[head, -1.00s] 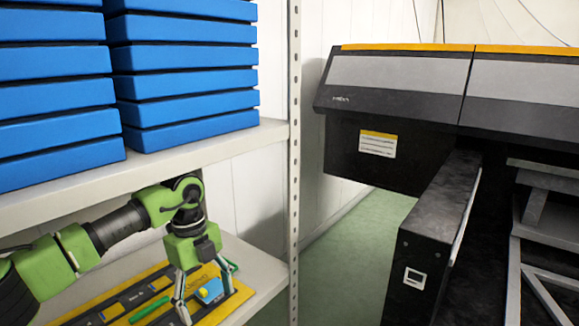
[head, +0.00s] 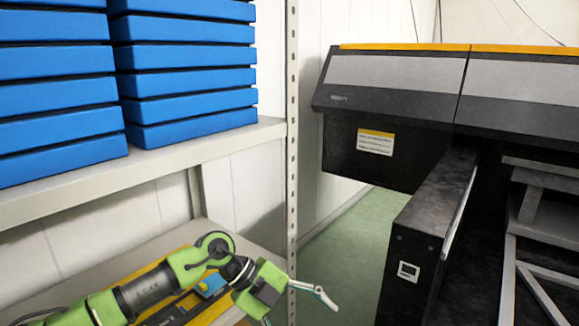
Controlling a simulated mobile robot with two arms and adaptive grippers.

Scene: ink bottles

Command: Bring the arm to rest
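My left arm (head: 140,292) is green and black and comes in from the lower left, low over the lower shelf. My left gripper (head: 300,314) is at the bottom centre of the head view, past the shelf's right side. Its fingers are spread wide with nothing between them; one points right and the other runs down to the bottom edge of the picture. My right gripper is not in view.
Blue boxes (head: 185,85) fill the upper shelf. A shelf post (head: 292,150) stands close to my gripper. A large black printer (head: 400,120) is at right.

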